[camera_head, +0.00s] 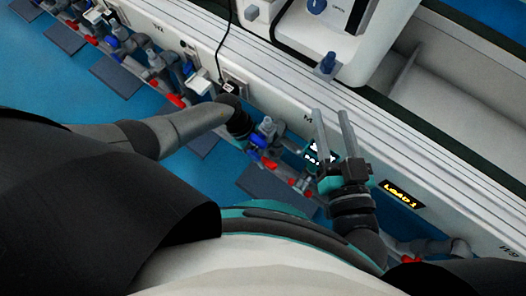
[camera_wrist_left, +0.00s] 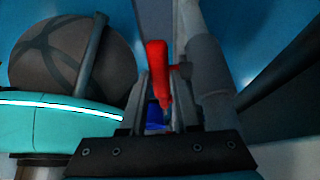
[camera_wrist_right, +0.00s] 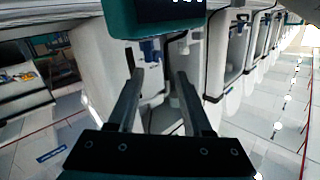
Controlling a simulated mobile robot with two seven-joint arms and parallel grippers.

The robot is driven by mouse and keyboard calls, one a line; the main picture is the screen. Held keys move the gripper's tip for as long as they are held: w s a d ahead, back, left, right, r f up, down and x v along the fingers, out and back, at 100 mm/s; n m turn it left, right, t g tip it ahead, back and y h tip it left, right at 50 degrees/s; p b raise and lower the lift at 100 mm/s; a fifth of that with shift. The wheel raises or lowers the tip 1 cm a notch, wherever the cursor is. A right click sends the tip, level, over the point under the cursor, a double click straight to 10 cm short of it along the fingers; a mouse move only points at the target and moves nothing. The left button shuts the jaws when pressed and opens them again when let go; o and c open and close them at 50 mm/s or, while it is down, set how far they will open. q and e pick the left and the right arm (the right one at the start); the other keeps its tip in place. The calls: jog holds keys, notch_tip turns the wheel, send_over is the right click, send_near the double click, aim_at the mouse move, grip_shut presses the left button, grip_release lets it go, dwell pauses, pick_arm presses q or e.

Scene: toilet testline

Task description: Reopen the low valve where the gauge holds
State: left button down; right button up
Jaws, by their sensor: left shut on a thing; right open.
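My left gripper (camera_wrist_left: 163,95) is shut on a red valve handle (camera_wrist_left: 156,62), which stands up between its fingers in the left wrist view. A blue part (camera_wrist_left: 155,116) shows just behind the fingers. In the head view my left arm reaches the pipework at the middle station, and its fingers are hard to make out there. That pipework has a blue handle (camera_head: 256,141) and red handles (camera_head: 268,162) low on the bench front. My right gripper (camera_head: 331,113) is open and empty, raised in front of the bench; its fingers also show apart in the right wrist view (camera_wrist_right: 157,78).
A "LOAD" display (camera_head: 403,193) is further right. Similar valve stations (camera_head: 160,65) run up to the left. A white toilet unit (camera_head: 345,45) stands on the bench.

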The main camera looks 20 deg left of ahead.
pick_arm(q)
jog(key=c, duration=0.6)
grip_release()
jog(key=shift+c, duration=0.2)
